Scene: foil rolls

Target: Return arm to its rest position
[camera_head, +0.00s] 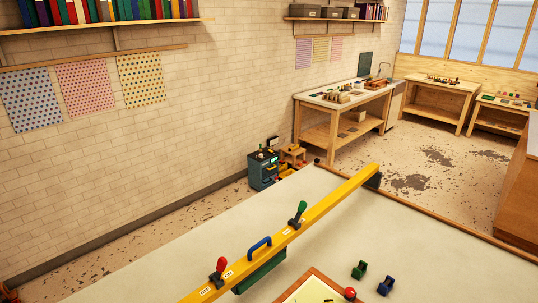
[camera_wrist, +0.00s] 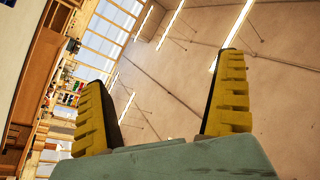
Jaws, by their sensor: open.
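My gripper (camera_wrist: 163,68) shows in the wrist view with its two yellow ribbed fingers spread wide apart. Nothing is between them. Behind the fingers are the ceiling with its long lamps (camera_wrist: 172,22) and a row of windows (camera_wrist: 110,35), tilted in the picture. The head view does not show my gripper or arm, so where the gripper is over the room cannot be told from it.
A large pale table (camera_head: 425,240) fills the front of the head view. A yellow bar (camera_head: 330,203) with a red knob (camera_head: 220,265), a green knob (camera_head: 301,207) and a blue handle (camera_head: 259,246) crosses it. Small green (camera_head: 359,270) and blue (camera_head: 386,285) pieces stand to the right.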

